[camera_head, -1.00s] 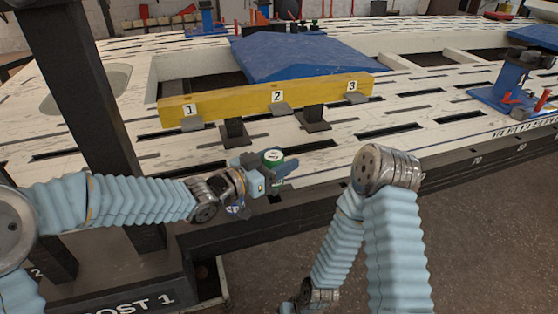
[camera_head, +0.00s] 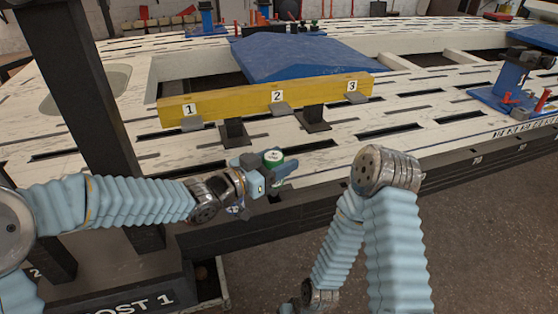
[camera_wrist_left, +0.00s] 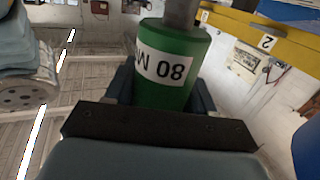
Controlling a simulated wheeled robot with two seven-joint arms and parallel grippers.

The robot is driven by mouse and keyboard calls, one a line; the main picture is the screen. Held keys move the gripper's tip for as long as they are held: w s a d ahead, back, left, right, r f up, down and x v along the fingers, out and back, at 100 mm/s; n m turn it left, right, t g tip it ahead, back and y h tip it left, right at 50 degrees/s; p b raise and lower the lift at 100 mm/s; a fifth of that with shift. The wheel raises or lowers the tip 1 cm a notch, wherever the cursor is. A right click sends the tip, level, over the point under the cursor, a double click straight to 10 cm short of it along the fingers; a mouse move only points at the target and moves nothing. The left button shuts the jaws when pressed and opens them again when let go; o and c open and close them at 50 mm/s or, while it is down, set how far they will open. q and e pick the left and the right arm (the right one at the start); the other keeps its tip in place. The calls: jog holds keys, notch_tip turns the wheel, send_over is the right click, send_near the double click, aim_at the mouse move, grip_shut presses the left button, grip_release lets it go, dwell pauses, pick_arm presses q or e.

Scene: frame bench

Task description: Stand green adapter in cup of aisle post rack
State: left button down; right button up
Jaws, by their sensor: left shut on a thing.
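The green adapter (camera_head: 273,158) is a short green cylinder with a white label. In the left wrist view the green adapter (camera_wrist_left: 183,50) shows large, its label reading "80 M" upside down, with a grey shank at the top of the picture. My left gripper (camera_head: 272,172) is shut on it and holds it near the front edge of the bench. Its fingers (camera_wrist_left: 165,90) show on both sides of the adapter in the wrist view. A dark post rises at the left, above a base marked "POST 1" (camera_head: 130,302). I cannot make out a rack cup.
A yellow bar (camera_head: 235,97) numbered 1, 2 and 3 stands on the slotted bench (camera_head: 420,110). A blue panel (camera_head: 300,55) lies behind it. A blue clamp stand (camera_head: 508,80) is at the right. The floor (camera_head: 500,240) at the right front is clear.

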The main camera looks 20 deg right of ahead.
pick_arm(q)
jog(key=shift+f+b, duration=0.8)
jog(key=shift+f, duration=0.15)
jog(key=shift+c, duration=1.5)
grip_release()
jog(key=p+v, duration=0.2)
jog(key=v, duration=1.2)
jog(key=shift+s+d+f, duration=0.1)
